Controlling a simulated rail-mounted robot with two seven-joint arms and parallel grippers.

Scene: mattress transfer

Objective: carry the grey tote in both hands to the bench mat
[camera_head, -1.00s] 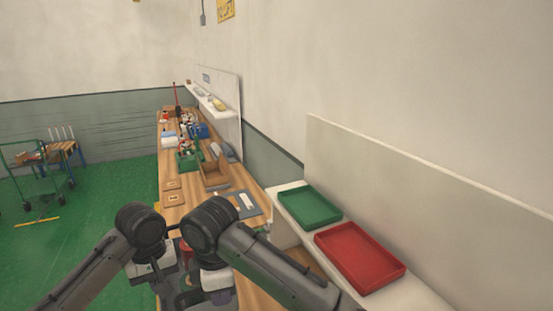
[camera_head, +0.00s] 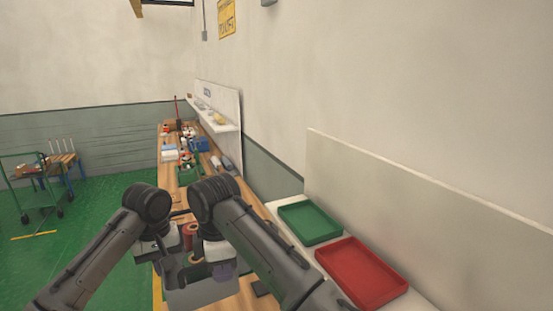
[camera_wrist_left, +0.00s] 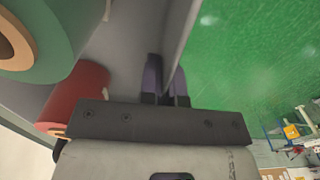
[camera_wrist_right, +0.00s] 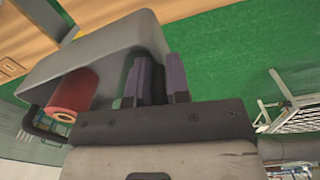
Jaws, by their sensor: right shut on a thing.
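The grey tote (camera_head: 203,293) is low in the middle of the head view, in front of my arms. A red spool (camera_wrist_left: 80,92) and a green spool (camera_wrist_left: 62,28) lie inside it in the left wrist view. My left gripper (camera_wrist_left: 166,75) has its two fingers close on either side of the tote's wall, shut on it. My right gripper (camera_wrist_right: 160,75) is shut on the tote's opposite wall, with the red spool (camera_wrist_right: 76,90) showing beyond. The tote's underside is hidden. I cannot make out the bench mat; my arms cover part of the bench.
The long wooden bench (camera_head: 168,181) runs away ahead, with a green bin (camera_head: 190,172) and clutter on its far part. A green tray (camera_head: 309,222) and a red tray (camera_head: 361,272) lie on the shelf at right. A green cart (camera_head: 35,190) stands at far left; green floor is clear.

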